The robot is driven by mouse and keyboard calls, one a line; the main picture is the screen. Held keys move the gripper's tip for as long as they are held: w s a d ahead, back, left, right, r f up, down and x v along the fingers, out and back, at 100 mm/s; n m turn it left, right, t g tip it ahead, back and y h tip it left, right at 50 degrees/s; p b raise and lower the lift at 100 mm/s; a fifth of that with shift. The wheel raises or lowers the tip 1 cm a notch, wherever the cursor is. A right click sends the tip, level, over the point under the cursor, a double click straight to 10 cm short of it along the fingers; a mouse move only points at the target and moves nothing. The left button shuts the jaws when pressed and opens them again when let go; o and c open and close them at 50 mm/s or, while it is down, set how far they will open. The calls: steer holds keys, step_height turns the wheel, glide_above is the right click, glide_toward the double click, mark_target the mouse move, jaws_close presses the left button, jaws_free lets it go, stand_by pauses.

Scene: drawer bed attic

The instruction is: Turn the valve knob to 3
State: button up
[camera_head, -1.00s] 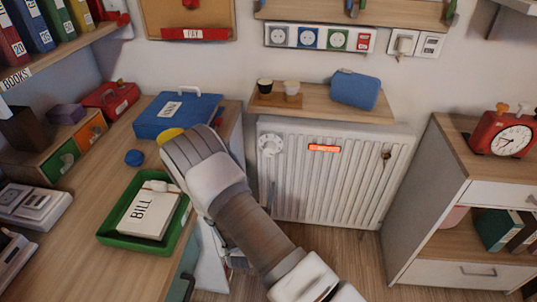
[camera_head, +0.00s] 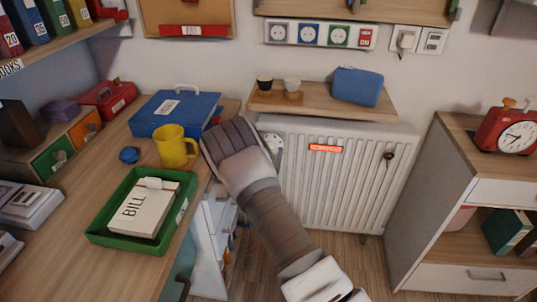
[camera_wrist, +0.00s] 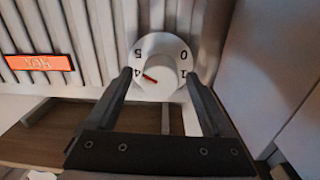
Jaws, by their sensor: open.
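The white valve knob (camera_wrist: 163,66) is on a round dial at the radiator's upper left. In the wrist view its numbers appear upside down; 5, 0, 4 and 1 can be read. A red mark on the knob lies at its lower left, near the 4. My gripper (camera_wrist: 159,77) is open, with its fingers on either side of the dial's lower part. Whether they touch the knob I cannot tell. In the head view the dial (camera_head: 276,143) is partly hidden behind my arm, and my fingers are out of sight.
The white radiator (camera_head: 335,190) has an orange label (camera_head: 326,148). A wooden shelf (camera_head: 310,103) with cups and a blue case (camera_head: 358,86) sits above it. A yellow mug (camera_head: 176,148) and green tray (camera_head: 130,238) are on the desk at left. A cabinet stands right.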

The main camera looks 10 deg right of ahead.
steer(key=shift+w, duration=0.1)
jaws_close()
stand_by(0.4)
steer(key=n, duration=0.4)
steer(key=shift+n, duration=0.4)
steer(key=n, duration=0.4)
steer(key=shift+a+f+n, duration=0.1)
steer(key=shift+n, duration=0.3)
steer(key=n, duration=0.5)
steer(key=shift+y, duration=0.3)
steer(key=shift+f+n, duration=0.1)
steer(key=shift+n, duration=2.2)
